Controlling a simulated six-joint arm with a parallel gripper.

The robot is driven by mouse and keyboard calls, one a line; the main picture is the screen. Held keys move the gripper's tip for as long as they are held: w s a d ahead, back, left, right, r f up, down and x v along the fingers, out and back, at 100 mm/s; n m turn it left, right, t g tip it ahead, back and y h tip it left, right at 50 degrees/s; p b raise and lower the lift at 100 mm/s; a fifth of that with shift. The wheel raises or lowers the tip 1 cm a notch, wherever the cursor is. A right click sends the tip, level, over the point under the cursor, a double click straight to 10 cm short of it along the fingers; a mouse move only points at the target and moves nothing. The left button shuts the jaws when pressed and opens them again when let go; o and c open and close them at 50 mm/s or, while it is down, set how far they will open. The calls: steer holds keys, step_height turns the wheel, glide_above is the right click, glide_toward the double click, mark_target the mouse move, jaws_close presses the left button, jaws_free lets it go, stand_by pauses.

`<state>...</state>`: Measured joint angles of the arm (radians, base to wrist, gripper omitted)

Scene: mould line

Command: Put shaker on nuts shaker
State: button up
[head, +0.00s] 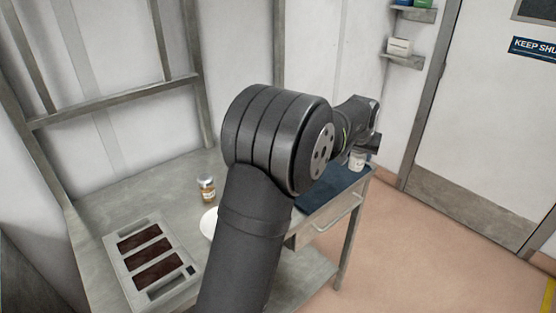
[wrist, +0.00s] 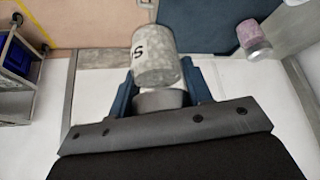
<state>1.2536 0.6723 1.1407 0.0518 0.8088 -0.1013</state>
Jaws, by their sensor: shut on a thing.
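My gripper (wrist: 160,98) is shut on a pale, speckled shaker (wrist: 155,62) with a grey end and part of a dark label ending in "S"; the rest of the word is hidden. In the wrist view the shaker stands out between the fingers. In the head view my gripper (head: 366,145) is over the right end of the bench, and a small white shaker (head: 357,161) shows just beneath it; I cannot tell whether it is the held one. Another shaker with pinkish contents (wrist: 253,37) shows at the upper right of the wrist view. No full "nuts" label is readable.
A blue mat (head: 325,187) covers the right end of the metal bench. A brown-filled jar (head: 206,188), a partly hidden white dish (head: 209,222) and a mould tray (head: 118,258) with dark bars are further left. Wall shelves (head: 405,61) hold boxes. Bench behind the mould is clear.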

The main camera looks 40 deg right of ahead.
steer(key=w+a+r+n+t+y, duration=0.1)
steer(key=w+a+r+n, duration=0.15)
steer(key=w+a, duration=0.6)
steer(key=w+a+r+n, duration=0.1)
steer(key=w+a+r, duration=0.3)
steer(key=a, duration=0.8)
steer(key=w+a+r+n+t+y, duration=0.1)
steer(key=w+a+r+n, duration=0.1)
steer(key=w+a, duration=0.65)
glide_above(206, 175)
steer(key=f, duration=0.6)
steer(key=shift+s+d+f, duration=0.1)
steer(key=shift+s+f, duration=0.05)
steer(key=shift+s, duration=0.25)
steer(key=shift+w+a+f, duration=0.2)
steer(key=shift+w+f, duration=0.15)
steer(key=shift+w, duration=0.05)
steer(key=shift+f+m, duration=0.25)
steer(key=shift+f, duration=1.7)
steer(key=shift+f, duration=0.15)
steer(key=o, duration=1)
steer(key=shift+o, duration=0.2)
